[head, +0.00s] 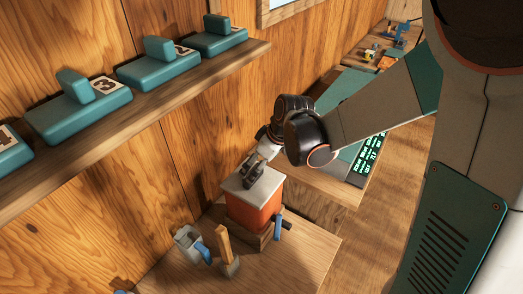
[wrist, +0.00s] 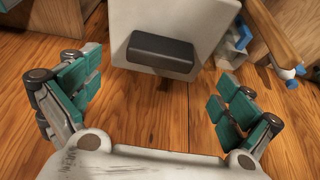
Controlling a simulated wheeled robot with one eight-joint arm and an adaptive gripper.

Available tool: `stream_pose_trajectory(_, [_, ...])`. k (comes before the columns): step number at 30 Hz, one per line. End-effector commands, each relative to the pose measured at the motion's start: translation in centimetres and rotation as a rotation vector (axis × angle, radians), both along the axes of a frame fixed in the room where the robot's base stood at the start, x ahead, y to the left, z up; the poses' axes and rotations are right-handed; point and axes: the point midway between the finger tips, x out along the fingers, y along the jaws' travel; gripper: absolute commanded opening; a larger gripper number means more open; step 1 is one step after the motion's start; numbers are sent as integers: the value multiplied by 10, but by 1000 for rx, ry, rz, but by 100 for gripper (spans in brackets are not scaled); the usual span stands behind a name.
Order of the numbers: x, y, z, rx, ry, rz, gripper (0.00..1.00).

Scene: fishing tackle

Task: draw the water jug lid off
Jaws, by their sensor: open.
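The water jug (head: 253,212) has an orange body and stands at the back of the wooden bench top. Its pale grey lid (head: 268,187) sits on top; in the wrist view the lid (wrist: 205,25) fills the top middle, with a dark block handle (wrist: 160,50) on it. My gripper (wrist: 157,88) is open, its teal-padded fingers spread wide to the left and right of the handle's line. Nothing is between the pads.
A wooden shelf (head: 150,100) along the wall holds several teal numbered blocks with grips. A wooden-handled tool (head: 224,245) and a grey-and-blue object (head: 190,243) are beside the jug. A dark panel with green lettering (head: 368,158) is to the right. The bench front is clear.

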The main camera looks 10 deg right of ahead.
Motion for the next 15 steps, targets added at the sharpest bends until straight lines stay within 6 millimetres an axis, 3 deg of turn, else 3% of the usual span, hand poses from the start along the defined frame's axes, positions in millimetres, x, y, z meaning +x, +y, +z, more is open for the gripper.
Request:
stream_pose_trajectory(6, [9,10,-34,0,0,1,98])
stream_pose_trajectory(15, [16,17,-56,-1,1,0,98])
